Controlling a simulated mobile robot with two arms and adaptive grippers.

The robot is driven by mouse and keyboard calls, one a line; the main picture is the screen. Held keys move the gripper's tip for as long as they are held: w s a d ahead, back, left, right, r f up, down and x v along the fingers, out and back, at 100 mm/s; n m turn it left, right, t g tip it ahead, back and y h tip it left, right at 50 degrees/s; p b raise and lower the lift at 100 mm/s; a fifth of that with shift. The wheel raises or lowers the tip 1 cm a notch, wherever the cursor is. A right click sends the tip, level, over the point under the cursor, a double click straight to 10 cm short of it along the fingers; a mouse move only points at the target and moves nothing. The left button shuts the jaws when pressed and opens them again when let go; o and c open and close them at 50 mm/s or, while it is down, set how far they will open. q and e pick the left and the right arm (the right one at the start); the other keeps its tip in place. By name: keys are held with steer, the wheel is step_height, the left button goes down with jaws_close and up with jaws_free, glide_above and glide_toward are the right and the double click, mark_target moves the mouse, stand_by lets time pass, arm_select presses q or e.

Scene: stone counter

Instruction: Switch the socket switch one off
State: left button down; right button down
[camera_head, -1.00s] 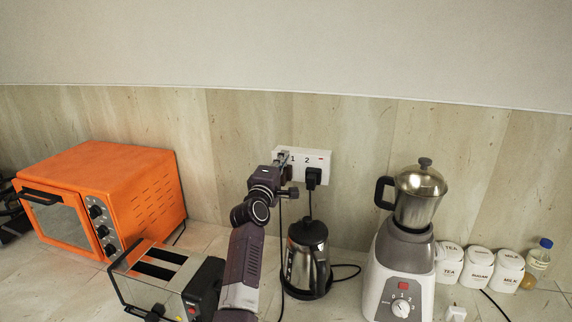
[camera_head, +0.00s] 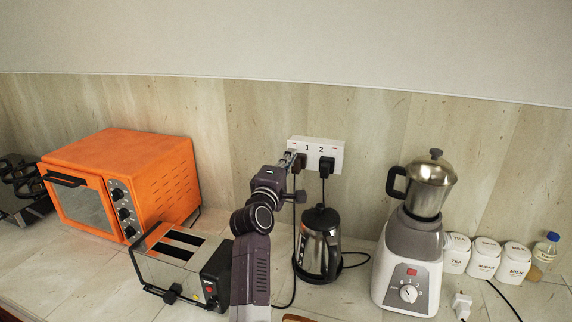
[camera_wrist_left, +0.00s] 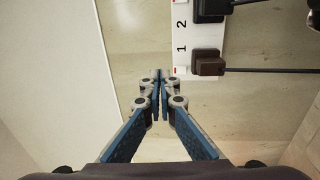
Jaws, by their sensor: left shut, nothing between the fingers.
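The white double socket (camera_head: 333,153), marked 1 and 2, is on the wall behind the counter. A brown plug (camera_wrist_left: 208,62) sits in outlet one and a black plug (camera_head: 327,165) in outlet two. In the left wrist view, a small red-marked switch (camera_wrist_left: 175,71) is at the socket's edge by the 1. My left gripper (camera_head: 291,157) is at the socket's left end, its fingers shut and empty. In the left wrist view, its fingertips (camera_wrist_left: 160,76) are just beside the switch by the 1; I cannot tell whether they touch. My right gripper is not in view.
A kettle (camera_head: 318,245) stands below the socket, with black cords hanging nearby. A toaster (camera_head: 178,262) and orange oven (camera_head: 130,180) are to the left. A blender (camera_head: 410,262) and white canisters (camera_head: 485,259) are to the right.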

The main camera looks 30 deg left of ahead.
arm_select(q)
steer(key=s, duration=0.2)
steer(key=s+d, duration=0.1)
steer(key=shift+s+r+b, duration=0.25)
steer(key=shift+s+b, duration=0.05)
steer(key=shift+b, duration=0.05)
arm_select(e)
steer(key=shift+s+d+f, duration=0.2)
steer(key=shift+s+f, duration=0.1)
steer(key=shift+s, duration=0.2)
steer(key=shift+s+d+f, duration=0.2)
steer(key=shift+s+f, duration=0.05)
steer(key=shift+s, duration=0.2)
